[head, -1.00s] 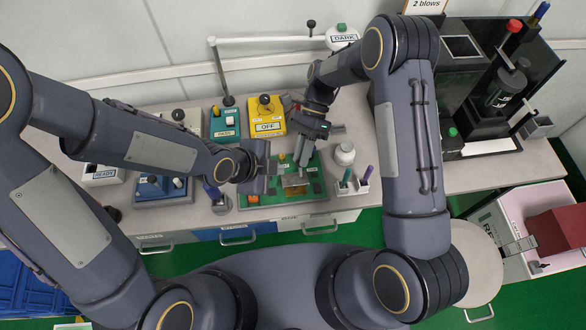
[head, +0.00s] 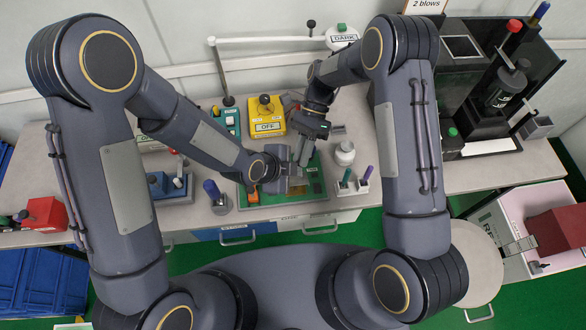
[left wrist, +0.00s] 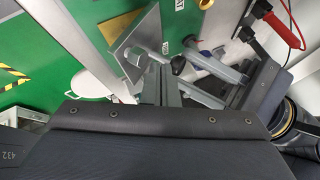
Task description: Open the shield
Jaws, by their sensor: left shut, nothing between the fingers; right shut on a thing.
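An angled bare-metal plate (left wrist: 137,45), possibly the shield, stands over the green board (left wrist: 40,50) in the left wrist view. My left gripper (head: 297,187) is shut and empty, low over the board; its fingers show close to the plate. My right gripper (head: 303,158) points down at the board's back part, just behind the left one. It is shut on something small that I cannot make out. The grippers hide much of the board.
A yellow box marked OFF (head: 267,122) stands behind the board. A blue-handled tool in a stand (head: 218,200) is close on the left. Black equipment (head: 490,110) fills the back right.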

